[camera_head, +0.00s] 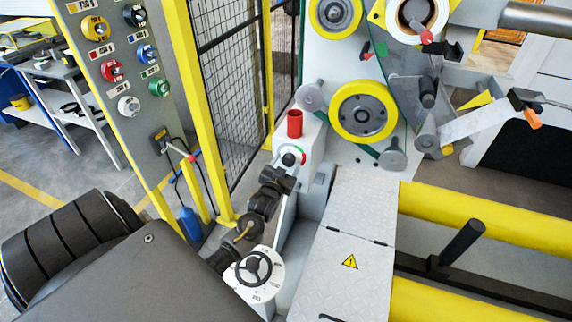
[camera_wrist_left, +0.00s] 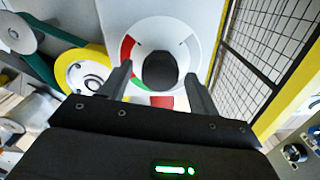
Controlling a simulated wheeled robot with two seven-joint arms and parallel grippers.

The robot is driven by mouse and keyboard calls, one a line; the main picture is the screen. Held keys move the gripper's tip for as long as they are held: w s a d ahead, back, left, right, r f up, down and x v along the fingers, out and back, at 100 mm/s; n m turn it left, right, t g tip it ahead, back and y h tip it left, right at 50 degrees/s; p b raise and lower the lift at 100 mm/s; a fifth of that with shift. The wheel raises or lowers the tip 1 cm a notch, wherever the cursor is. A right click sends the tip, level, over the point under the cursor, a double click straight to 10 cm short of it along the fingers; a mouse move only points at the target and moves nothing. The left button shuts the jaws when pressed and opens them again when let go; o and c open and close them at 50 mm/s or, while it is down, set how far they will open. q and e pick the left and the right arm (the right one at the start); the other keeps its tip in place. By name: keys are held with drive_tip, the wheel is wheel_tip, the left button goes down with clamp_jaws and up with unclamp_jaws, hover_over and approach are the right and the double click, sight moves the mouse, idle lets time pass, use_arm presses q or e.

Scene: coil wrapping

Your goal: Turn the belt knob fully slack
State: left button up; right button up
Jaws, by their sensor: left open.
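The belt knob (camera_head: 289,158) is a round black knob on a white dial with a red and green arc, on the front of a grey-white box in the middle of the head view. In the left wrist view the knob (camera_wrist_left: 160,72) shows end on, and the dial's (camera_wrist_left: 148,30) coloured arc lies around it. My left gripper (camera_head: 284,174) is open at the knob. In the wrist view its two fingers (camera_wrist_left: 158,80) stand on either side of the knob, with small gaps visible. I cannot tell which way the knob points. My right gripper is not in view.
A red cylinder (camera_head: 294,123) stands on top of the box. A yellow-rimmed roller (camera_head: 362,111) is to the right, and a mesh fence (camera_head: 228,90) to the left.

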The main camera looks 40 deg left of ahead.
use_arm(q)
drive_tip(key=c, duration=1)
